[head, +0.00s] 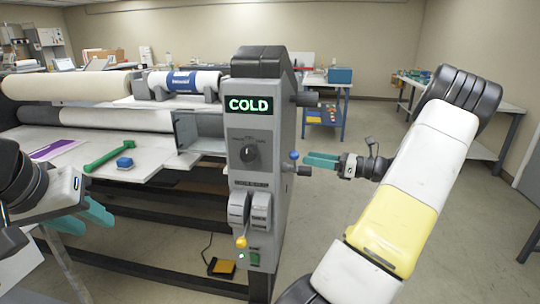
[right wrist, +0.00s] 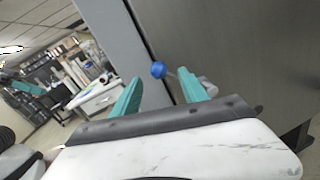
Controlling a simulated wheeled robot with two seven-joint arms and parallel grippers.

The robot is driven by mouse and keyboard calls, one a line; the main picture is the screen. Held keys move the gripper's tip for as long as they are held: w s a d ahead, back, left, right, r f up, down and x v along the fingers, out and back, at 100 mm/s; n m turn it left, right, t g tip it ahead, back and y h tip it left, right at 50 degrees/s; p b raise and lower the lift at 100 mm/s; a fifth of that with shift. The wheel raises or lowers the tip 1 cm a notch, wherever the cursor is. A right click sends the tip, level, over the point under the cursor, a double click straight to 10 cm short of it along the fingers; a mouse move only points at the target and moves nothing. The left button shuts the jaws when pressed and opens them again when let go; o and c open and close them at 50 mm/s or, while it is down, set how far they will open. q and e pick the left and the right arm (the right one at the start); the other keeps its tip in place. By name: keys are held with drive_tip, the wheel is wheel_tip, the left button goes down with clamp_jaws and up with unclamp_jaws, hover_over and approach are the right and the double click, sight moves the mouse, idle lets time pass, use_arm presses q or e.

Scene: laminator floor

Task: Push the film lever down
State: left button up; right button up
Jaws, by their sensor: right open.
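The machine's grey control column (head: 262,130) shows a lit COLD display. A lever with a blue ball (head: 294,155) sticks out from its right side, and a lever with a yellow ball (head: 241,242) sits low on its front. I cannot tell from labels which is the film lever. My right gripper (head: 322,160) is open and empty, just right of the blue-ball lever. In the right wrist view the blue ball (right wrist: 158,69) shows between and beyond the open fingertips (right wrist: 158,82). My left gripper (head: 98,212) is at the lower left, its opening unclear.
A dark selector knob (head: 249,153) is on the column front. A dark handle (head: 307,99) juts from the side above the blue ball.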

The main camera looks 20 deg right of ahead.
sight(294, 156)
drive_tip(key=x, duration=0.6)
drive_tip(key=shift+w+a, duration=0.15)
drive_tip(key=shift+a, duration=0.15)
drive_tip(key=c, duration=1.1)
clamp_jaws()
drive_tip(key=shift+f, duration=0.1)
